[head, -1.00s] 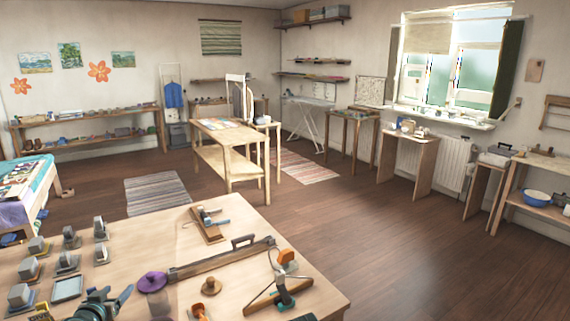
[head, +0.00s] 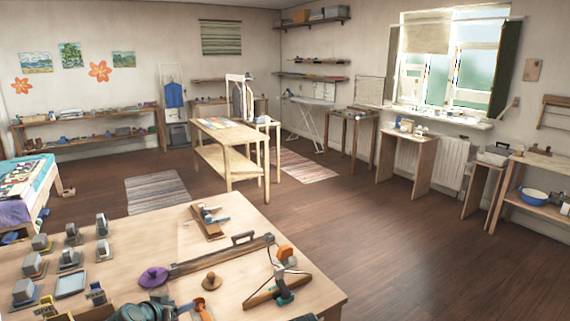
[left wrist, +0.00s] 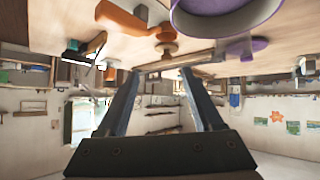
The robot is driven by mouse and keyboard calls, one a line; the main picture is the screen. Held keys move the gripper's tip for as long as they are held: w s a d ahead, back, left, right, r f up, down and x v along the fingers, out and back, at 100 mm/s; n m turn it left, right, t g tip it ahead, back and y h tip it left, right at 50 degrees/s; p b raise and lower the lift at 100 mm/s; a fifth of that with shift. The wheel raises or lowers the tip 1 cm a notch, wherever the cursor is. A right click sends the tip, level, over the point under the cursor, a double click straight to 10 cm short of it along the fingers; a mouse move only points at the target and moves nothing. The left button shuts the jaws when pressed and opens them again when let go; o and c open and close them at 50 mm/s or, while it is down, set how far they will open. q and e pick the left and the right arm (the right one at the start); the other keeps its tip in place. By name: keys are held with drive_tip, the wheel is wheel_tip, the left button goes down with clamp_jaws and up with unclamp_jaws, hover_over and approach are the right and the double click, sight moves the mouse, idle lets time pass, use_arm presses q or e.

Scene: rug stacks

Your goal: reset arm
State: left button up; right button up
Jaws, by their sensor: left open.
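My left gripper (head: 168,306) is low at the bottom edge of the head view, over the near part of the wooden workbench (head: 240,220). Only part of it shows there. In the left wrist view, which is upside down, its two fingers (left wrist: 160,74) stand apart with nothing between them. A purple lid-like disc (head: 153,277) lies just beyond the gripper, and an orange-handled tool (head: 203,309) is close to its right. I do not see my right gripper.
A long hand tool (head: 220,257), a wooden knob (head: 212,281) and an orange-topped clamp tool (head: 283,277) lie on the bench. Several grey-topped blocks (head: 40,243) stand at its left. A purple-rimmed vessel (left wrist: 220,14) is close in the left wrist view. Open floor lies beyond the bench.

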use_arm(q)
drive_tip(key=s+d+f+m+g+h, duration=0.1)
drive_tip(key=s+d+f+g, duration=0.25)
drive_tip(key=d, duration=0.55)
drive_tip(key=s+d+f+m+g, duration=0.1)
drive_tip(key=s+d+f+g, duration=0.25)
drive_tip(key=d, duration=0.45)
drive_tip(key=s+d+f+g+y, duration=0.1)
drive_tip(key=s+d+g+y, duration=0.15)
drive_tip(key=s, duration=0.35)
drive_tip(key=s+d+f+g+y, duration=0.1)
drive_tip(key=s+d+y, duration=0.1)
drive_tip(key=s+d, duration=0.25)
wheel_tip(320, 180, down, 10)
drive_tip(key=b, duration=1)
wheel_tip(320, 180, up, 17)
drive_tip(key=p, duration=1.6)
drive_tip(key=shift+s+a+m+p, duration=0.15)
drive_tip(key=shift+s+m+p, duration=0.15)
drive_tip(key=shift+s+m, duration=0.15)
drive_tip(key=shift+f, duration=0.15)
